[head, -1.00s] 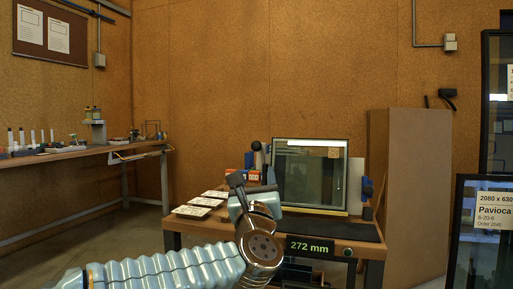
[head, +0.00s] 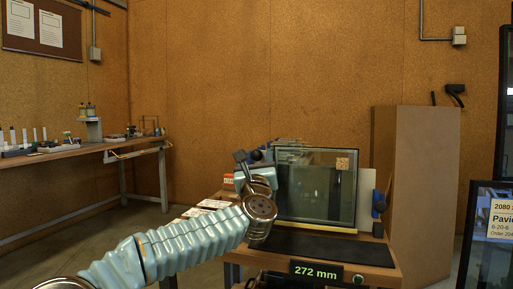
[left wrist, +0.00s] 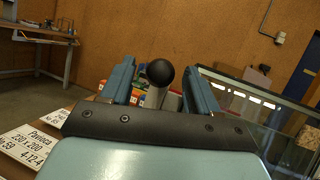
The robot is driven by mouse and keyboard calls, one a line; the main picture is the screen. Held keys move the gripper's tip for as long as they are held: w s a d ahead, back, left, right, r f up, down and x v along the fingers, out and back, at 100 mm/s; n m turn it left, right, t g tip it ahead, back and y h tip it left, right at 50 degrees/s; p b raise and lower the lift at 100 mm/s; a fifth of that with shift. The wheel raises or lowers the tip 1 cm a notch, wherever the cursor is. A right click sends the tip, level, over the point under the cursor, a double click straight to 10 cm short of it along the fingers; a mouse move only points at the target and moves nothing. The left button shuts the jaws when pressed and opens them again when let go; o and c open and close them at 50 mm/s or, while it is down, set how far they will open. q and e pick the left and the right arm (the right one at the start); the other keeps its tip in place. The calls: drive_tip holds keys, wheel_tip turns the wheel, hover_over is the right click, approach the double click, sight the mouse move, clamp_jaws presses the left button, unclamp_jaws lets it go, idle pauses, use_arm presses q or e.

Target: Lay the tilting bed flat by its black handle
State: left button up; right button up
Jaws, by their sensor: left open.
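The tilting bed stands raised on the workbench and carries a glass pane (head: 315,190) that is close to upright. Its black handle ends in a round ball knob (left wrist: 160,72), just left of the pane. In the left wrist view the knob shows between the two blue fingers of my left gripper (left wrist: 160,85), which is open. A gap shows on each side of the knob. In the head view my left gripper (head: 255,160) is at the pane's left edge, and my wrist hides most of the handle. My right gripper is not in view.
The workbench (head: 385,262) has a dark mat (head: 310,246) in front of the pane and a 272 mm display (head: 315,271) on its front. White labelled cards (left wrist: 35,145) lie at its left. A tall brown box (head: 420,190) stands close on the right.

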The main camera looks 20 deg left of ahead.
use_arm(q)
drive_tip(key=shift+p+x, duration=0.3)
drive_tip(key=shift+x, duration=0.9)
drive_tip(key=shift+s, duration=0.1)
clamp_jaws()
